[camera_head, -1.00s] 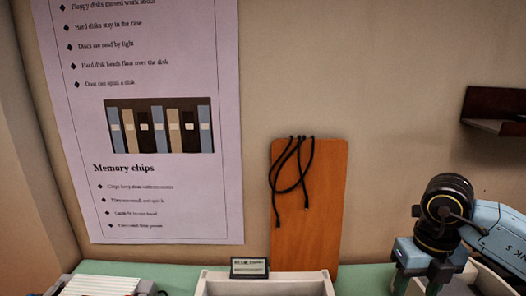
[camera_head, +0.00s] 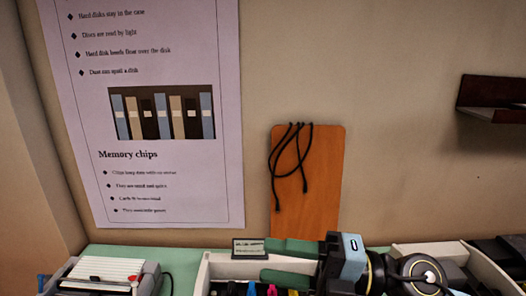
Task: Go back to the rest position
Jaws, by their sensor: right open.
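My right gripper (camera_head: 268,260) reaches in at the lower right. Its two dark green fingers point left and stand apart over a white bin (camera_head: 208,268), with nothing seen between them. Its black and light blue wrist (camera_head: 352,245) covers the right part of this bin. My left gripper is not in view.
Several coloured items (camera_head: 253,289) lie in the bin, cut off by the lower edge. A small label card (camera_head: 249,248) stands at its back. A grey device (camera_head: 100,272) is on the green table at left. Another white bin (camera_head: 485,262) is at right. An orange board (camera_head: 310,180) leans on the wall.

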